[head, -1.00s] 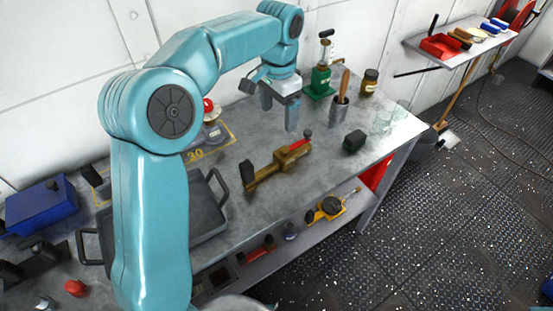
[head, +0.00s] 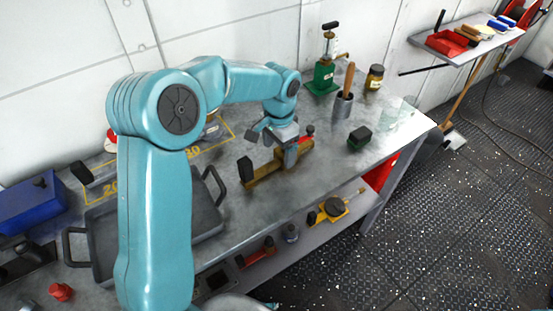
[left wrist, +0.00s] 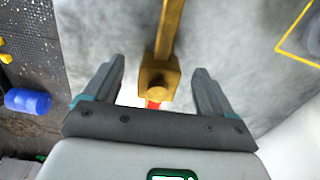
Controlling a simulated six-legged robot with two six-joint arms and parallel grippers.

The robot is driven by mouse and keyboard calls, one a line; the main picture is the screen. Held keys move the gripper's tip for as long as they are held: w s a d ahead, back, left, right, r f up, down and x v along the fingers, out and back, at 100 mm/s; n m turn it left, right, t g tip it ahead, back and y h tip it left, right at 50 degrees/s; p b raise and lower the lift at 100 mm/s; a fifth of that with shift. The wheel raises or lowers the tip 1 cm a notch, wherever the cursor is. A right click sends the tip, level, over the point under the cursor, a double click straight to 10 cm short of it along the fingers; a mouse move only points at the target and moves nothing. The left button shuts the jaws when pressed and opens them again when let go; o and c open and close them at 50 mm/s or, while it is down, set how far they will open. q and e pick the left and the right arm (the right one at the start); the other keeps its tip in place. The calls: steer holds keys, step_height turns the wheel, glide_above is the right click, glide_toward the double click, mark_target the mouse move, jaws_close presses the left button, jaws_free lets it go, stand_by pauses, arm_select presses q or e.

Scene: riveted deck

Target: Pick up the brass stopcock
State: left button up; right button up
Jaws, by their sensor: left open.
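The brass stopcock (head: 266,171) lies on the grey workbench, with a dark end at its left and a red handle at its right. My left gripper (head: 283,158) is low over the stopcock's right half and hides part of it. In the left wrist view, the stopcock's square brass body (left wrist: 160,80) lies between the two open fingers (left wrist: 158,88). There is a visible gap on each side, and the red handle shows below the body. Whether the fingers reach down beside it I cannot tell. My right gripper is not in view.
A dark green block (head: 359,138) sits right of the stopcock. A metal cup (head: 343,106) with a wooden-handled tool, a green pump (head: 323,78) and an amber jar (head: 374,78) stand behind. A dark tray (head: 205,217) lies left. Clear glasses (head: 398,117) stand near the right edge.

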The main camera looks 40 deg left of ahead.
mark_target(277, 160)
arm_select(q)
steer(key=f, duration=0.3)
steer(key=shift+s+a+f, duration=0.15)
steer(key=shift+a+f, duration=0.05)
steer(key=shift+f, duration=0.35)
steer(key=shift+d, duration=0.15)
steer(key=c, duration=1.5)
